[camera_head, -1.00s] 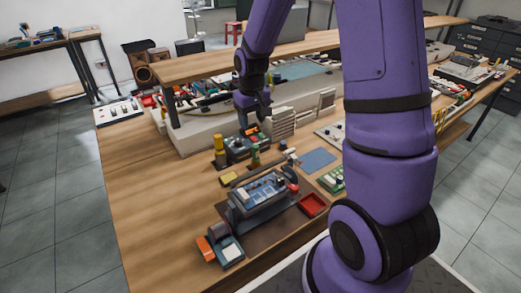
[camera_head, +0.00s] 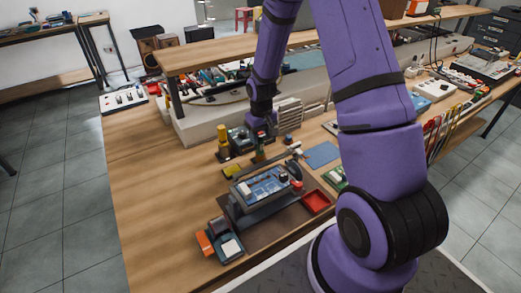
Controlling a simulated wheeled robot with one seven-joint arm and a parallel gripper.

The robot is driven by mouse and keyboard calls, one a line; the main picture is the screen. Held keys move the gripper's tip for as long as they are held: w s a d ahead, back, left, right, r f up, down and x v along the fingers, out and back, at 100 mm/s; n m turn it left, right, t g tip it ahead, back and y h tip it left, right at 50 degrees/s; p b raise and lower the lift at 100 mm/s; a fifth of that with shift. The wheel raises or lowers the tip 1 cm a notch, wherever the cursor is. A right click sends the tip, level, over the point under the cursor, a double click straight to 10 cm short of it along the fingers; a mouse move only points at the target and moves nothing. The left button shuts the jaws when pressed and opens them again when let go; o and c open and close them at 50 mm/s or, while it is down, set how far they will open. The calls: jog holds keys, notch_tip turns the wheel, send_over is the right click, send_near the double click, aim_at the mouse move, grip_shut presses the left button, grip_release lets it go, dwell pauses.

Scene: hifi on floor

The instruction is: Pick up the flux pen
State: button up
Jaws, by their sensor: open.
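My gripper (camera_head: 263,134) hangs down over the middle of the workbench, in front of the raised shelf. It is small and partly blurred against dark items, and I see nothing held in it. A small green and orange upright item (camera_head: 259,151) stands just below it; whether they touch I cannot tell. A yellow-topped upright item (camera_head: 222,137) stands to the left, beside a dark boxy device (camera_head: 240,139). I cannot single out the flux pen with certainty; the items near my gripper are too small to identify.
A blue circuit board in a dark holder (camera_head: 240,206) stands in front, with a red tray (camera_head: 316,202) to its right. A blue mat (camera_head: 321,155) lies right of my gripper. A raised wooden shelf (camera_head: 195,53) stands behind. The bench's left side is bare wood (camera_head: 150,200).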

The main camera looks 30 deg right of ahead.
aim_at(260, 149)
jog(key=shift+a+f, duration=0.2)
jog(key=shift+f, duration=2.15)
jog(key=shift+c, duration=0.2)
jog(key=c, duration=0.9)
